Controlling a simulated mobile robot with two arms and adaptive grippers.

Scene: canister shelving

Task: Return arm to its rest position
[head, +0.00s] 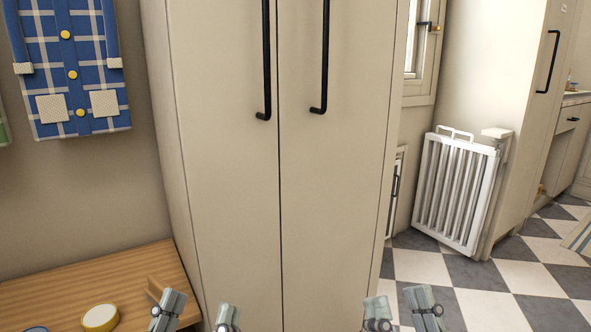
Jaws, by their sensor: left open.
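My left gripper (200,304) shows at the bottom edge of the head view, left of centre. Its two grey fingers stand apart with nothing between them. It is in front of the tall cabinet's lower left part and close to the wooden bench. My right gripper (398,299) shows at the bottom edge, right of centre. Its fingers are also apart and empty, with the cabinet's right edge and the checkered floor behind them. The rest of both arms is out of view.
A tall cream cabinet (225,170) with two shut doors and black handles fills the middle. A wooden bench (100,272) at lower left carries a round yellow-rimmed item (101,317). The checkered floor (490,275) is clear there.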

